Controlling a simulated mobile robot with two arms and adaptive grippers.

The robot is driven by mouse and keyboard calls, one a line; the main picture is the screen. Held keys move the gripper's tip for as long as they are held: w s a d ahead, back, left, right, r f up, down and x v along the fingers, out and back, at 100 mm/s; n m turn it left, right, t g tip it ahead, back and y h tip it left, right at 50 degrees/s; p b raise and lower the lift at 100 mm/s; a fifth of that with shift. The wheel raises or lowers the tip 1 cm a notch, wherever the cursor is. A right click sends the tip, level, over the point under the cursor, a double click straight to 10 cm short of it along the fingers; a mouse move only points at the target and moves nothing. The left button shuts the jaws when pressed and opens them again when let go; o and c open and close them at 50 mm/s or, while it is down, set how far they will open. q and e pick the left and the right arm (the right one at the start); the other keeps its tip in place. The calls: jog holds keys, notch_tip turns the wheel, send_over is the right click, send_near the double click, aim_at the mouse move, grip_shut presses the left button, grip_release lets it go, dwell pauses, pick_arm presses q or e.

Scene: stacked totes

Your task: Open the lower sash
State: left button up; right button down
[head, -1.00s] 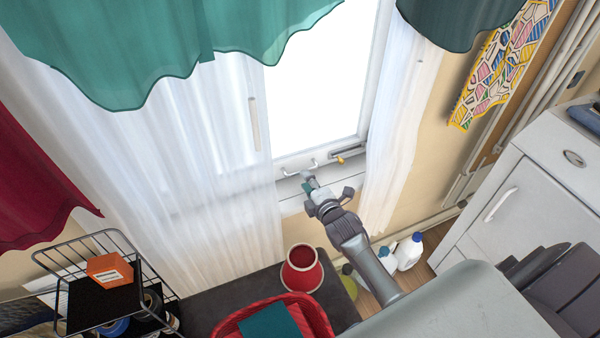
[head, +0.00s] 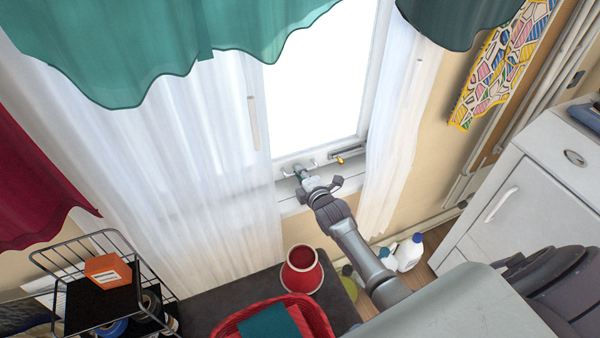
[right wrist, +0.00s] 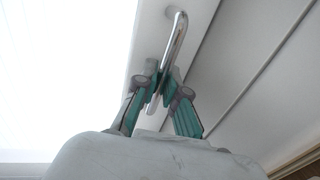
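The window's lower sash (head: 290,160) shows between sheer curtains, with bright glass above a white bottom rail. A curved chrome bar handle (head: 314,163) is on that rail, and it also shows large in the right wrist view (right wrist: 179,40). My right gripper (head: 299,171) is at the handle. In the right wrist view, its teal-padded fingertips (right wrist: 160,88) lie close on both sides of the bar and appear shut on it. The sash's bottom rail is level with the sill area, with no visible gap below. My left gripper is not in view.
A brass-coloured latch (head: 340,160) sits right of the handle. Sheer curtains (head: 225,190) hang on both sides. Below are a red pot (head: 301,270), a red basket (head: 322,318), a wire rack (head: 60,262) and white bottles (head: 408,253). A white cabinet (head: 515,215) stands right.

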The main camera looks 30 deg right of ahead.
dwell(0.3)
jog(key=p, duration=1.8)
send_near(293, 108)
jog(key=x, duration=0.5)
jog(key=shift+w+r, duration=0.2)
jog(key=shift+r, duration=0.05)
jog(key=shift+f, duration=0.1)
jog(key=c, duration=1.2)
grip_release()
jog(key=shift+f, duration=0.1)
jog(key=shift+s, duration=0.15)
jog(key=v, duration=1.2)
